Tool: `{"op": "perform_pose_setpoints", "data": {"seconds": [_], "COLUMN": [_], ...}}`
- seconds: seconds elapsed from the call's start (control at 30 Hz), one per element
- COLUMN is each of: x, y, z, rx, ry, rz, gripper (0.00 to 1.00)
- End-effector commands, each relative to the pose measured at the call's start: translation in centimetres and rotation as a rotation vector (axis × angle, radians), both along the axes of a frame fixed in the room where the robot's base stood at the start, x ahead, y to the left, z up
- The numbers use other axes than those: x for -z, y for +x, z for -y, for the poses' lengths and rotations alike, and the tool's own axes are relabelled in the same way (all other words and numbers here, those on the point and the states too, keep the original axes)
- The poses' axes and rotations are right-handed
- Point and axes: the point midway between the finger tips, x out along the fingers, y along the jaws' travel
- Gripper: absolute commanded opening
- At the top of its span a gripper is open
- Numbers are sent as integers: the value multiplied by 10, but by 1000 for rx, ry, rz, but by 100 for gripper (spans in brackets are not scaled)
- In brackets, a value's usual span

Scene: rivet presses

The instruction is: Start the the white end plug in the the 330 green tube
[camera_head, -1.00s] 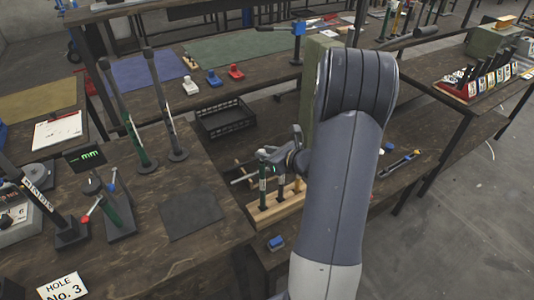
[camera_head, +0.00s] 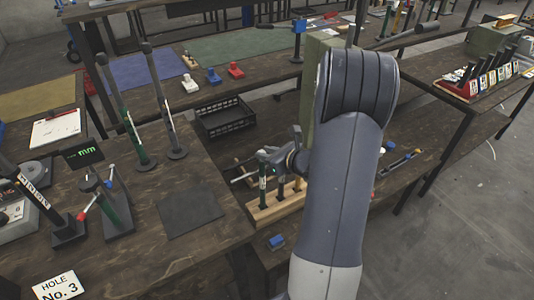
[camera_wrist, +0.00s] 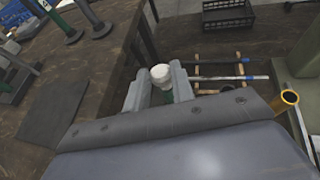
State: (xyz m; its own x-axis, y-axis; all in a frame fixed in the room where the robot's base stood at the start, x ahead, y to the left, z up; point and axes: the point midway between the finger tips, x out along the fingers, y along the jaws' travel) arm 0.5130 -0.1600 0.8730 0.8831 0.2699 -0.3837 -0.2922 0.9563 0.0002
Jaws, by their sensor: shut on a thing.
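The white end plug (camera_wrist: 160,74) sits upright between my two fingertips in the wrist view. My gripper (camera_wrist: 161,84) is shut on it. In the head view my gripper (camera_head: 272,158) reaches leftward over a wooden rack (camera_head: 272,212). A green tube (camera_head: 262,174) with a white label stands upright in that rack, right at the fingertips. Its number is too small to read. My fingers hide the joint, so I cannot tell whether the plug enters the tube mouth.
Dark upright pieces stand in the rack right of the tube. A black crate (camera_head: 224,118) lies behind it. A blue block (camera_head: 276,242) is in front. The workbench (camera_head: 200,258) at left holds tall stands (camera_head: 134,125) and a dark mat (camera_head: 190,214).

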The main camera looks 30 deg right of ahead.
Motion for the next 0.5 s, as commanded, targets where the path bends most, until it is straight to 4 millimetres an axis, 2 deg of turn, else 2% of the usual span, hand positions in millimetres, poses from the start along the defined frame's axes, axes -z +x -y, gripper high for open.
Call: {"op": "perform_pose_setpoints", "data": {"seconds": [0.43,0.47,0.5], "x": [11,10,10], "y": [0,0,0], "z": [0,0,0], "rx": [0,0,0], "ry": [0,0,0], "rz": [0,-1,-1], "gripper": [2,24,27]}}
